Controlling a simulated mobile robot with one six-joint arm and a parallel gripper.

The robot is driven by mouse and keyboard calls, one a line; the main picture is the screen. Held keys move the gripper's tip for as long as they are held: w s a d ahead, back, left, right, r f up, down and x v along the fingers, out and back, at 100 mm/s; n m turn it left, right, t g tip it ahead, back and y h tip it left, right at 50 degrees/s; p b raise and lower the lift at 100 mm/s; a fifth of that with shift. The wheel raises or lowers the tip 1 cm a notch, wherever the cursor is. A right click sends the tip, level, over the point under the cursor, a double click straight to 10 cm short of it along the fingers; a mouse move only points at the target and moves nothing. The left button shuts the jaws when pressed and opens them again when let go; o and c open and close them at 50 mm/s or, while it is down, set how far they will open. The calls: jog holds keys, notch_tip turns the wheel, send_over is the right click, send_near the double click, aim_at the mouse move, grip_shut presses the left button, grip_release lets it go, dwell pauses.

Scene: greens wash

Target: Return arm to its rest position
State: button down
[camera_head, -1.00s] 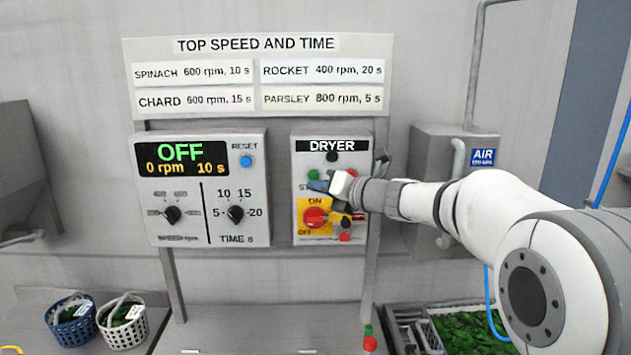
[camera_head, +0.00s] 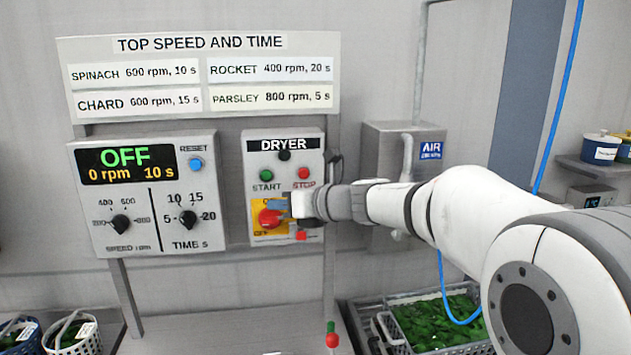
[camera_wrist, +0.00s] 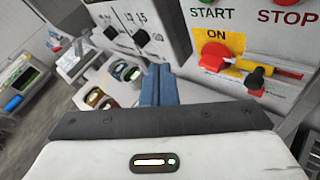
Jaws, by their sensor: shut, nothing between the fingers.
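My gripper (camera_head: 277,203) is shut and empty in front of the dryer box (camera_head: 255,152). Its blue fingers overlap the yellow ON/OFF plate in the head view and partly hide the red rotary switch (camera_head: 268,219). In the wrist view the shut blue fingers (camera_wrist: 158,86) stand left of the red switch (camera_wrist: 214,55), with a visible gap. My arm reaches in from the right, roughly level, with the wrist in front of the box's right edge.
The control panel (camera_head: 110,225) reads OFF, 0 rpm, 10 s. An air box (camera_head: 385,150) stands right of the dryer box. Below are baskets of greens (camera_head: 75,340), a crate of leaves (camera_head: 405,345) and a red-green knob (camera_head: 332,338). A blue hose (camera_head: 560,95) hangs at the right.

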jog(key=s+d+f+n+g+h, duration=0.1)
jog(key=s+d+f+n+h, duration=0.3)
jog(key=s+d+n, duration=0.5)
jog(key=s+d+f+n+g+h, duration=0.1)
jog(key=s+d+f+n+h, duration=0.3)
jog(key=s+d+f+n, duration=0.4)
jog(key=s+d+f+n+g+h+b, duration=0.1)
jog(key=s+d+f+n+h, duration=0.4)
jog(key=s+d+n, duration=0.5)
jog(key=shift+s+d+f+n+g, duration=0.3)
jog(key=shift+s+f+g, duration=0.1)
jog(key=shift+s+f, duration=0.55)
jog(key=shift+s+r, duration=0.1)
jog(key=shift+r, duration=0.05)
